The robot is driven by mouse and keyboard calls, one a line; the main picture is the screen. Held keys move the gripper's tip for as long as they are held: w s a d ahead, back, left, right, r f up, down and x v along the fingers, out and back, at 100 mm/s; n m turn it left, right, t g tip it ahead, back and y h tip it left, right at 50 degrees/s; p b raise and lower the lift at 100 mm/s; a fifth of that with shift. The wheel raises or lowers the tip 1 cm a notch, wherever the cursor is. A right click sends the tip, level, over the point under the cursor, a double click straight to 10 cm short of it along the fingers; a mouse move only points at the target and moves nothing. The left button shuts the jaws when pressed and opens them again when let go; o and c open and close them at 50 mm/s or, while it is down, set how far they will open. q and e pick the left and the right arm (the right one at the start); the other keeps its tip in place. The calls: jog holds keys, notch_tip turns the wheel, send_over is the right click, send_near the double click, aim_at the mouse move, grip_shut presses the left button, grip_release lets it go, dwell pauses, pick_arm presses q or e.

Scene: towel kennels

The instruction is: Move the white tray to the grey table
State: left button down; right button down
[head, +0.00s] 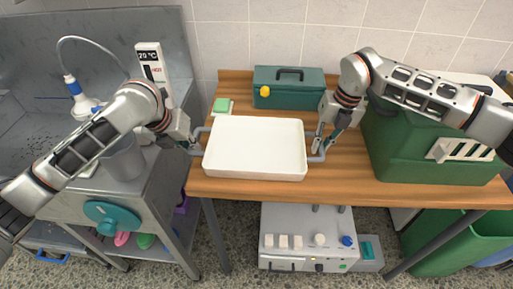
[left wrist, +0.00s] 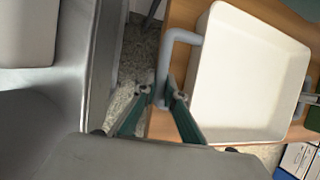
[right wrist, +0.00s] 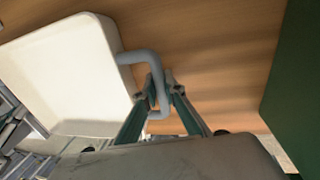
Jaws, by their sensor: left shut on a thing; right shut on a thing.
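The white tray (head: 254,146) is on the wooden table, empty, with a grey handle at each short side. It also shows in the left wrist view (left wrist: 245,75) and the right wrist view (right wrist: 65,70). My left gripper (head: 194,147) is shut on the tray's left handle (left wrist: 172,48). My right gripper (head: 318,150) is shut on the tray's right handle (right wrist: 140,57). The tray looks level; whether it touches the tabletop I cannot tell. I cannot identify a separate grey table for certain; a grey metal sink unit (head: 165,205) stands at the left.
A grey bucket (head: 124,160) stands on the sink unit. A white appliance (head: 307,240) is under the table.

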pick_arm(q)
jog(key=shift+r, duration=0.2)
pick_arm(e)
jog(key=shift+r, duration=0.2)
